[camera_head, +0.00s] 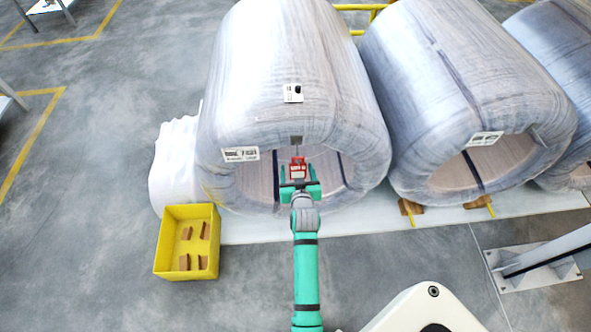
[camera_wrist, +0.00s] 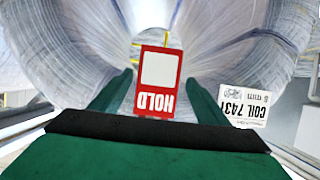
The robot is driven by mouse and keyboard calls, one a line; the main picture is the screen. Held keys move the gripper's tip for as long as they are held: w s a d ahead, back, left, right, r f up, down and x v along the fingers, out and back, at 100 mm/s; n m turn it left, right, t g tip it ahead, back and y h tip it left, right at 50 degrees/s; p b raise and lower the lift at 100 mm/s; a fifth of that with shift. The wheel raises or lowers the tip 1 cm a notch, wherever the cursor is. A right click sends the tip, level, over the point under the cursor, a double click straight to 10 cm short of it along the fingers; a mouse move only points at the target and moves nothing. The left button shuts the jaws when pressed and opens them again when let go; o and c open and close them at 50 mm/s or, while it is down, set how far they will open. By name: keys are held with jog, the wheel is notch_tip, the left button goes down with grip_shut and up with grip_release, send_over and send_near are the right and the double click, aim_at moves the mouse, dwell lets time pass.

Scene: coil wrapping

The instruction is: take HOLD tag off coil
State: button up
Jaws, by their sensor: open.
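The red and white HOLD tag (camera_head: 298,168) hangs at the front of the wrapped coil (camera_head: 285,75), below a small grey patch on the coil's upper rim, in front of the open bore. In the wrist view the HOLD tag (camera_wrist: 157,82) appears upside down, between the two green fingers. My gripper (camera_head: 300,176) is open, with a finger on either side of the tag and a visible gap at each side. The wrist view shows my gripper (camera_wrist: 162,95) from behind. How far the fingertips reach past the tag is hard to tell.
A COIL 7431 label (camera_wrist: 243,104) is on the coil face beside the right finger. A white label (camera_head: 293,93) sits on top of the coil. A yellow bin (camera_head: 160,250) with several brown blocks stands at left. A second wrapped coil (camera_head: 465,90) lies close at right.

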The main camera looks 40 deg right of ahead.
aim_at(299, 169)
jog(key=shift+w+d+f, duration=0.2)
jog(key=shift+w+d, duration=0.4)
jog(key=shift+w, duration=0.05)
jog(key=shift+w+d+f, duration=0.15)
jog(key=shift+w+d, duration=0.45)
jog(key=shift+w+f, duration=0.15)
jog(key=shift+w, duration=0.1)
jog(key=c, duration=1.1)
jog(key=shift+w, duration=0.1)
